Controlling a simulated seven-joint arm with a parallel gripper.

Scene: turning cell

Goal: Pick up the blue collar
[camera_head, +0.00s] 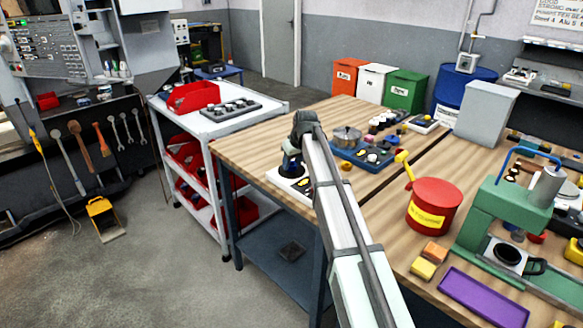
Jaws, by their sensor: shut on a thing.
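My arm reaches away from me over the near left edge of the wooden bench, and my gripper (291,163) points down at its far end. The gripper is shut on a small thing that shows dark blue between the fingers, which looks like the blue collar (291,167). It is just over a white plate (277,176) at the bench edge. The gripper and arm hide much of the collar and plate. I cannot tell whether the collar still touches the plate.
Beyond the gripper is a blue tray (345,153) with a metal pot (347,137). A red can (434,205), a green press (495,215) and a purple tray (484,298) stand right of my arm. A white trolley (215,119) stands left of the bench.

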